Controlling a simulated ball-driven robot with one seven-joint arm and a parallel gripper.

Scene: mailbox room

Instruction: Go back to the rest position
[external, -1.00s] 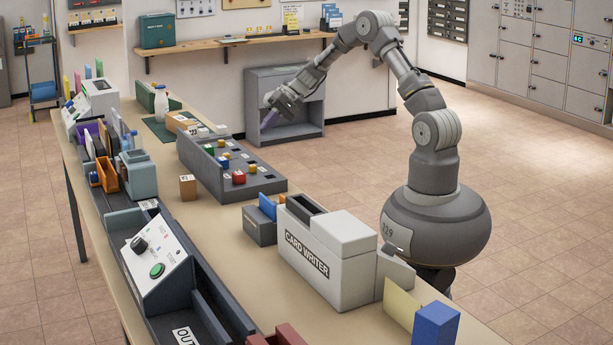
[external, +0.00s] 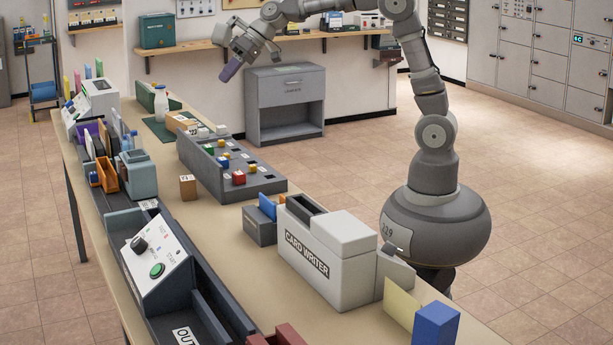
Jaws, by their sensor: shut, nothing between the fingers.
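My gripper (external: 230,70) is shut and holds nothing. Its purple-grey fingers point down and to the left. It hangs in the air above and behind the far end of the long table (external: 222,262), left of the grey drawer cabinet (external: 285,103) in the picture. The arm is raised high, its upper part running along the top edge of the picture. The gripper touches nothing that I can see.
A grey tray with coloured blocks (external: 225,168), a white card writer (external: 325,255) and a control panel (external: 155,255) stand on the table. A wall shelf (external: 200,44) lies behind the gripper in the picture. The tiled floor at right is clear.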

